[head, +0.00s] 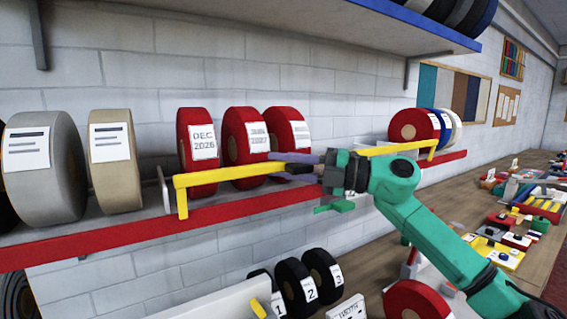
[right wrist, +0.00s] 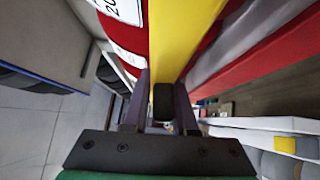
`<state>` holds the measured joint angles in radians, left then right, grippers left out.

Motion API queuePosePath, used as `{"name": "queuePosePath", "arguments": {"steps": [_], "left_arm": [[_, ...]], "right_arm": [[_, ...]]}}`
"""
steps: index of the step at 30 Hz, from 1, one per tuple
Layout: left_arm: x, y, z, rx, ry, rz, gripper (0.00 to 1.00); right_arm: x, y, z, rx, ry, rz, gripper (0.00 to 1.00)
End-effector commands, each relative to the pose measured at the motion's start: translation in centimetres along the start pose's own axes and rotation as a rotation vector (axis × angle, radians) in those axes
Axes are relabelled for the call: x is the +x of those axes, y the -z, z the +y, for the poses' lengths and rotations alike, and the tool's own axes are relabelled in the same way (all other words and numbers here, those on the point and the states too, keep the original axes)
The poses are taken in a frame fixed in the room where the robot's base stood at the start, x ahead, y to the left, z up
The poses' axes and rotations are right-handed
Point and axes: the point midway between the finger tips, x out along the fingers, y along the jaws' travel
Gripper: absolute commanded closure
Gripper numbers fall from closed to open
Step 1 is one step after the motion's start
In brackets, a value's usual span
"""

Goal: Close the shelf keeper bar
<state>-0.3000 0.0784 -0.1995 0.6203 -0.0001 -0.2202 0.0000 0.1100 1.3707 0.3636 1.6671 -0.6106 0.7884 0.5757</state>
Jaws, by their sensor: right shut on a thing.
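The yellow keeper bar (head: 215,175) runs along the front of the red-edged shelf (head: 120,236), across the red tape rolls. Its left end bends down in front of the shelf edge, and its right end is near the blue and white rolls. My right gripper (head: 300,165) is at the middle of the bar, shut on it. In the right wrist view the bar (right wrist: 180,35) runs up from between the fingers (right wrist: 160,105), where a dark block sits. My left gripper is not in view.
Red rolls (head: 197,165), a tan roll (head: 115,170) and a grey roll (head: 45,165) stand on the shelf. An upper shelf (head: 400,15) hangs above. Black numbered rolls (head: 297,285) sit below. A cluttered workbench (head: 460,200) stands at the right.

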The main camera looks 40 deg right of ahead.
Motion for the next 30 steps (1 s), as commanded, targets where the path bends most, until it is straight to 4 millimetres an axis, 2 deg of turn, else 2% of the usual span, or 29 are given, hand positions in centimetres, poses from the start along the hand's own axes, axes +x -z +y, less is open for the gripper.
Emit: {"name": "queuePosePath", "arguments": {"steps": [1,18,19,21,30], "left_arm": [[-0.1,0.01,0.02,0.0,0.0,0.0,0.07],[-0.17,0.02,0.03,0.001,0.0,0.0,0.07],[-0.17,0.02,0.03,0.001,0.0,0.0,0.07],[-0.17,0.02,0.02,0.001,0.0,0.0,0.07],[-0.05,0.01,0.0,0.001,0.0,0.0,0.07]], "right_arm": [[0.22,0.08,-0.57,0.012,0.026,0.007,1.0],[0.35,0.02,-0.83,0.041,0.051,0.009,1.0],[0.35,0.02,-0.83,0.041,0.051,0.009,0.67],[0.33,0.01,-0.74,0.04,0.049,0.008,0.47],[0.14,-0.06,-0.42,0.037,0.041,0.005,0.47]]}}
